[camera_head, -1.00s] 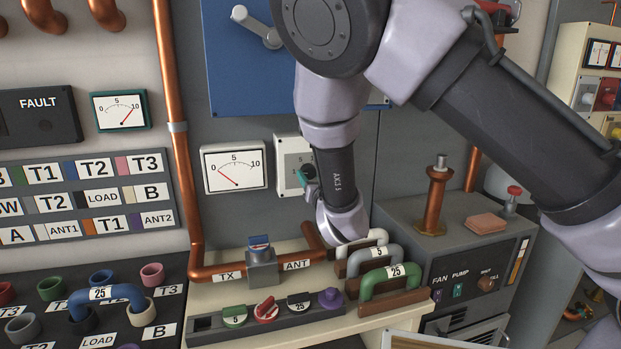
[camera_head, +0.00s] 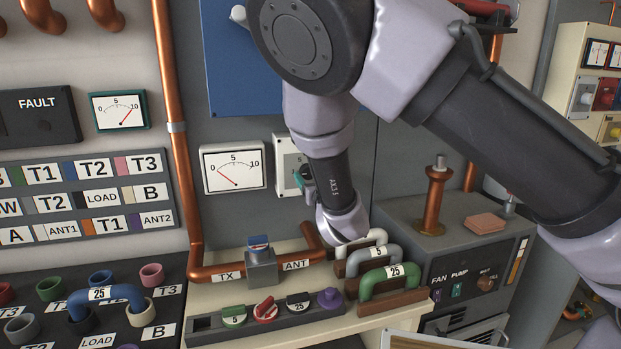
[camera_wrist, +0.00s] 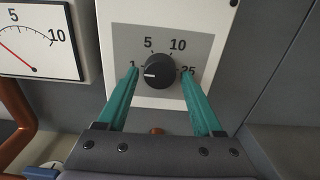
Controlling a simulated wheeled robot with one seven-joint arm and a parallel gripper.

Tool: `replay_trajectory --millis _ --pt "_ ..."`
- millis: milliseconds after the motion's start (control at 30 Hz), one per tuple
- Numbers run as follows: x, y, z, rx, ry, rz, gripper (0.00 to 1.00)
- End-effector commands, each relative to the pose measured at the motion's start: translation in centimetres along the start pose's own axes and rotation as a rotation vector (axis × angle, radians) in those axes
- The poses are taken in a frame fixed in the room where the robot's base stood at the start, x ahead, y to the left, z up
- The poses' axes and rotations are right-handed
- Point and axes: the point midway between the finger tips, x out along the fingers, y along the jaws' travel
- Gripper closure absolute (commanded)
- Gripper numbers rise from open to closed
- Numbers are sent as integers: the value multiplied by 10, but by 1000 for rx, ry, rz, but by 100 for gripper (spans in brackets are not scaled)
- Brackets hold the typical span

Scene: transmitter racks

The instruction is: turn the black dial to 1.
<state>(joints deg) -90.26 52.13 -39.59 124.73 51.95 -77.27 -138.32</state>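The black dial (camera_wrist: 160,72) sits on a grey-and-white plate (camera_wrist: 205,20) marked 1, 5, 10 and 25 in the wrist view. Its white line points left, at or slightly below the 1 mark. My gripper (camera_wrist: 160,70) has teal fingers, one on each side of the dial, with a visible gap on both sides. It holds nothing; its left finger partly covers the 1 and its right finger partly covers the 25. In the head view the plate (camera_head: 285,155) shows, but my gripper (camera_head: 303,180) and arm hide the dial.
A white 0–10 meter (camera_head: 233,167) is left of the plate. Below are copper pipes (camera_head: 215,272), a tray of coloured knobs (camera_head: 285,335) and several upright handles (camera_head: 385,280). A grey cabinet (camera_head: 400,215) stands at the right.

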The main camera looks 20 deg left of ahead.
Motion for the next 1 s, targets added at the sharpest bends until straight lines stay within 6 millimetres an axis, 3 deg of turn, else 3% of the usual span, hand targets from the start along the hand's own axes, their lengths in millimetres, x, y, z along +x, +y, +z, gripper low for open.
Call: replay_trajectory --millis 433,800,1000 --pt "-9 1 -1 0 2 2 20" --pt "-79 1 0 -1 2 3 20" --pt "-103 1 0 0 1 2 20"
